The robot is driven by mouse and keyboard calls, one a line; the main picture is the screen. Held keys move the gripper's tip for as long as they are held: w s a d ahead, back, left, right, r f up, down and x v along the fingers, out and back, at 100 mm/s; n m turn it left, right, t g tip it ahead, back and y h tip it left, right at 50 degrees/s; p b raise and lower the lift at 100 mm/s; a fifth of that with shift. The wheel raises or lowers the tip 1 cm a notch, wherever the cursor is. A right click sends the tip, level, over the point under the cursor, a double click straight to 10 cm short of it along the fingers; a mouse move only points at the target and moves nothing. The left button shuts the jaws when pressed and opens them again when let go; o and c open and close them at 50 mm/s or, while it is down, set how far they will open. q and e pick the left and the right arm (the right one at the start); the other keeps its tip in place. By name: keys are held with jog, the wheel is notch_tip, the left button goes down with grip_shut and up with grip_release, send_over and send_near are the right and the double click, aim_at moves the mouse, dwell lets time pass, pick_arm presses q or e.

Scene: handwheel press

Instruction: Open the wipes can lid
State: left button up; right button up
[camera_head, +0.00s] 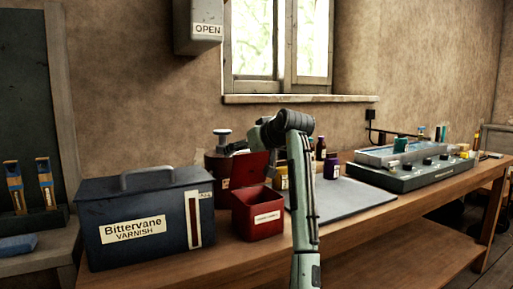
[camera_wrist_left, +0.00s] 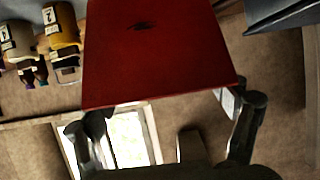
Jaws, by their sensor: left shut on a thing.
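The wipes can is a red, square box (camera_head: 258,222) with a small white label on its front, on the bench. Its red lid (camera_head: 250,170) stands tilted up at the back left, so the box top looks open. My left gripper (camera_head: 243,148) is at the lid's upper edge, partly hidden behind my own wrist. In the left wrist view the lid (camera_wrist_left: 160,50) is a large red panel with a dark mark, and the fingers of my left gripper (camera_wrist_left: 168,112) are at its two sides, shut on it. My right gripper is not in view.
A dark blue varnish box (camera_head: 145,220) stands left of the can. The bench front is clear.

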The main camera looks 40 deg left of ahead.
pick_arm(q)
jog(key=shift+w+a+f+g+h, duration=0.35)
jog(key=shift+a+h, duration=0.35)
jog(key=shift+h, duration=0.2)
jog(key=shift+w+a+f+g+h, duration=0.25)
jog(key=shift+a+g+h, duration=0.15)
jog(key=shift+a+h, duration=0.4)
jog(key=shift+w+a+f+g+h, duration=0.3)
jog(key=shift+a+h, duration=0.3)
jog(key=shift+h, duration=0.4)
jog(key=o, duration=1.6)
jog(key=shift+c, duration=0.2)
jog(key=shift+a, duration=0.1)
jog(key=shift+r, duration=0.15)
notch_tip(320, 180, up, 10)
send_over(251, 168)
jog(key=shift+w+a+f, duration=0.25)
